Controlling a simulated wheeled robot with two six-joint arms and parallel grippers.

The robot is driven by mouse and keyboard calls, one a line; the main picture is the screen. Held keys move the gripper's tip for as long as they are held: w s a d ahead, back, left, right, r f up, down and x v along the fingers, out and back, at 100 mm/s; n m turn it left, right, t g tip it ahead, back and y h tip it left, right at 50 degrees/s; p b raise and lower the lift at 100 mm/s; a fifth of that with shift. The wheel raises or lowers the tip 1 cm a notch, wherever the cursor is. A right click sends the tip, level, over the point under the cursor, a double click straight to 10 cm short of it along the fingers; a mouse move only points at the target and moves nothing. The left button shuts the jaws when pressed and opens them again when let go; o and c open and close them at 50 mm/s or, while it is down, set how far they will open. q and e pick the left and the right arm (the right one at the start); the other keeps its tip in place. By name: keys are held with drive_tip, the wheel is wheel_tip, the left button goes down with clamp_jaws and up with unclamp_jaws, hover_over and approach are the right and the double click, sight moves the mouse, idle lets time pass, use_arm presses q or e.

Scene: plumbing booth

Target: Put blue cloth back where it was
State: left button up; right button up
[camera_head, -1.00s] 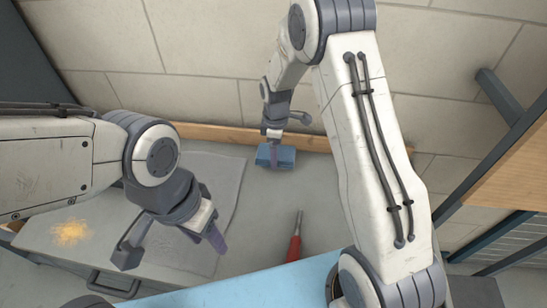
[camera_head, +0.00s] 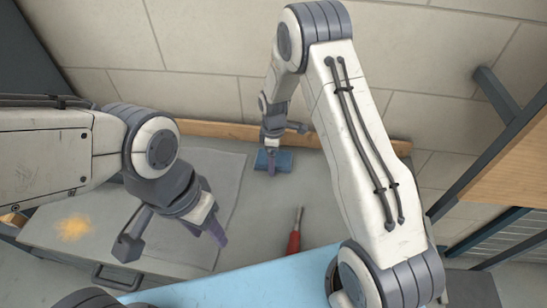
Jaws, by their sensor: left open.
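The blue cloth (camera_head: 286,160) is a small folded block on the grey worktop, close to the wooden strip at the back. The fingers of my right gripper (camera_head: 271,168) point down at it and overlap its middle. I cannot tell whether they are closed on it or merely touching it. My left gripper (camera_head: 217,236) is open and empty over the left part of the worktop, near the mat's front edge, well apart from the cloth. Its two fingers overlap in this view.
A red-handled tool (camera_head: 294,243) lies right of centre. A grey mat (camera_head: 225,172) and a patch of yellow-orange powder (camera_head: 72,229) are at left. The wooden strip (camera_head: 215,131) edges the back. A light blue surface (camera_head: 250,280) is in front. A wooden shelf (camera_head: 510,160) stands at right.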

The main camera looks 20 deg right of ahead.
drive_tip(key=shift+r, duration=0.15)
wheel_tip(320, 180, up, 12)
drive_tip(key=b, duration=0.3)
drive_tip(key=s+a+r+m, duration=0.1)
drive_tip(key=s+a+r, duration=0.4)
drive_tip(key=s+a, duration=0.15)
drive_tip(key=s+a+r+m, duration=0.1)
drive_tip(key=s+m, duration=0.1)
drive_tip(key=s, duration=1)
drive_tip(key=s+a+r+m+y, duration=0.1)
drive_tip(key=s+a+r+m, duration=0.1)
drive_tip(key=s, duration=1)
drive_tip(key=shift+a+m, duration=0.2)
drive_tip(key=shift+m, duration=0.4)
